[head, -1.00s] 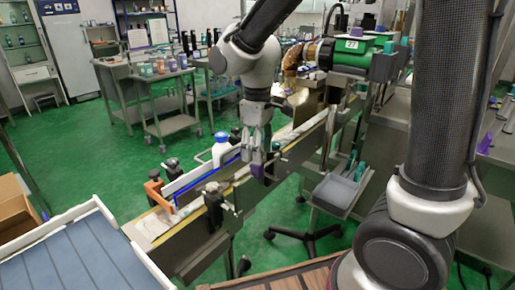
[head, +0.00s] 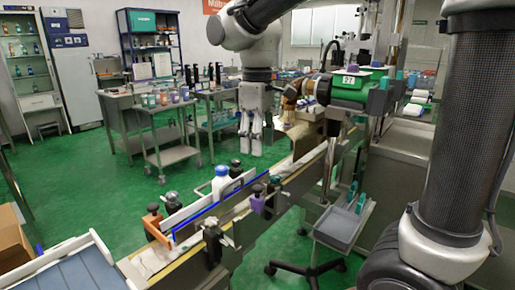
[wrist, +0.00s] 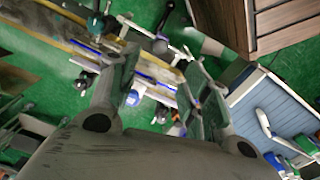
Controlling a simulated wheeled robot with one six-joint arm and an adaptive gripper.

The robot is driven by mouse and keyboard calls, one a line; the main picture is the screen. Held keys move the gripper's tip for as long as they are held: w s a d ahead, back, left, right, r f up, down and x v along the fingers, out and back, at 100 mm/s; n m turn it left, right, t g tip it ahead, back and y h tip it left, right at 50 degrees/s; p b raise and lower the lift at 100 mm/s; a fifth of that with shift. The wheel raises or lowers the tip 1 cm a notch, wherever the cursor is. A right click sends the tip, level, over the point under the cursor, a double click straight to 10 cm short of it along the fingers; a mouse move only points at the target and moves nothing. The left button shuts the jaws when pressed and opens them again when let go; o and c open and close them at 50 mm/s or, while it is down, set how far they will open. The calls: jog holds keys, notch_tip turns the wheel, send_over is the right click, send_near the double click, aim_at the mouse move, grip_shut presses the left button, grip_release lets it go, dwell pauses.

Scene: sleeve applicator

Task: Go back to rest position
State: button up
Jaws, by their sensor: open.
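My gripper (head: 250,138) hangs above the conveyor line in the head view, fingers pointing down. Its fingers are apart and nothing is between them. In the wrist view my gripper (wrist: 165,80) shows two spread grey fingers over the conveyor. The bottle's lower part is hidden by the rail.
A green-cased machine (head: 350,88) stands right of the gripper. A grey tray (head: 340,227) is below it. A blue slatted table (head: 65,272) is at front left, with a cardboard box (head: 12,243) behind it. Trolleys stand behind, with green floor between.

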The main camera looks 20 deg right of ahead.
jog(key=shift+w, duration=0.1)
jog(key=s+d+m+t, duration=0.2)
jog(key=s+d+m, duration=0.3)
jog(key=s+d, duration=0.3)
jog(key=s+d+f+m+t, duration=0.1)
jog(key=s+d+m, duration=0.3)
jog(key=s+d, duration=0.4)
jog(key=d+t, duration=0.1)
jog(key=d, duration=0.3)
jog(key=shift+d+f+m, duration=0.25)
jog(key=shift+m, duration=0.15)
dwell(0.8)
